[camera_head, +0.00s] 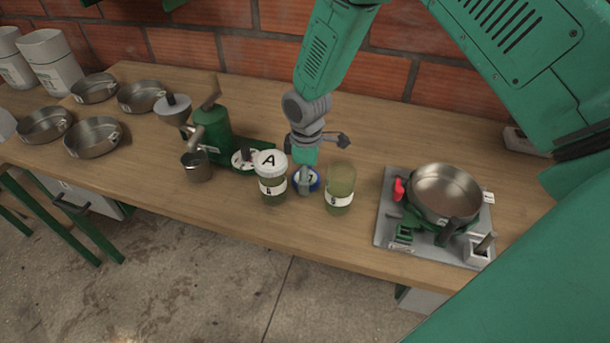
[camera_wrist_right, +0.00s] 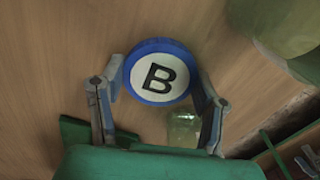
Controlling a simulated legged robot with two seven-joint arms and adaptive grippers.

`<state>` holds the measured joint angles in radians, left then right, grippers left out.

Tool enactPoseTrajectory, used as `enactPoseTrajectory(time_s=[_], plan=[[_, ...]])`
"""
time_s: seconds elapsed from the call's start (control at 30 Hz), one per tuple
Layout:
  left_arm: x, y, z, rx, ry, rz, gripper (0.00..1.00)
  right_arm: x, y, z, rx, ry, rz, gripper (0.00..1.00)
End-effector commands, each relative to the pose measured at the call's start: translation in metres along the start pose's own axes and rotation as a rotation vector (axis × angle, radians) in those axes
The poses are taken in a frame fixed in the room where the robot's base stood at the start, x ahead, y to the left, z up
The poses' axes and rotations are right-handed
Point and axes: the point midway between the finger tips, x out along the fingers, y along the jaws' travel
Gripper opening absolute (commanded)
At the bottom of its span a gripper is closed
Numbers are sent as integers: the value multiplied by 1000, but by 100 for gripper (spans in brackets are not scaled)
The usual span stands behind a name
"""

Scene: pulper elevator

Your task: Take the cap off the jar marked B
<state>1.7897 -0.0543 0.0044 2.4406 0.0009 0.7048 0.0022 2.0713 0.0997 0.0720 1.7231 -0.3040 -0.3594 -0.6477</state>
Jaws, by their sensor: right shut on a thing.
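My right gripper (camera_head: 306,172) is shut on a round cap with a blue rim and a white top marked B (camera_wrist_right: 160,73). In the right wrist view both fingers (camera_wrist_right: 158,92) touch the cap's sides. In the head view the cap (camera_head: 313,183) shows partly behind the fingers, low between two jars. Lettering on the jar labels is too small to read. My left gripper is not in view.
A green hand-cranked machine (camera_head: 214,130) and a metal cup (camera_head: 196,166) stand left of the jars. A steel pan (camera_head: 446,190) sits on a burner plate (camera_head: 385,235) at right. Several metal bowls (camera_head: 93,137) stand at left. The wooden table (camera_head: 250,212) is clear along its front.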

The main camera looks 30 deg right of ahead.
Motion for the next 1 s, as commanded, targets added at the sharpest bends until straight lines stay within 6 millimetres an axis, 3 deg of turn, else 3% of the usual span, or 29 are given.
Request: enactPoseTrajectory(time_s=[0.03, 0.07, 0.1, 0.47, 1.0], plan=[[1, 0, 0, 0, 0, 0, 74, 2, 0, 0, 0, -1, -1, 63], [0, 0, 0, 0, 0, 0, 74, 1, 0, 0, 0, -1, -1, 74], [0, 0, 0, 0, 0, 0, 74, 1, 0, 0, 1, -1, -1, 77], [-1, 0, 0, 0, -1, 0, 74, -8, 1, 0, 1, 2, 2, 77], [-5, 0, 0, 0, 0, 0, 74, -109, 0, 0, 1, 1, 0, 77]])
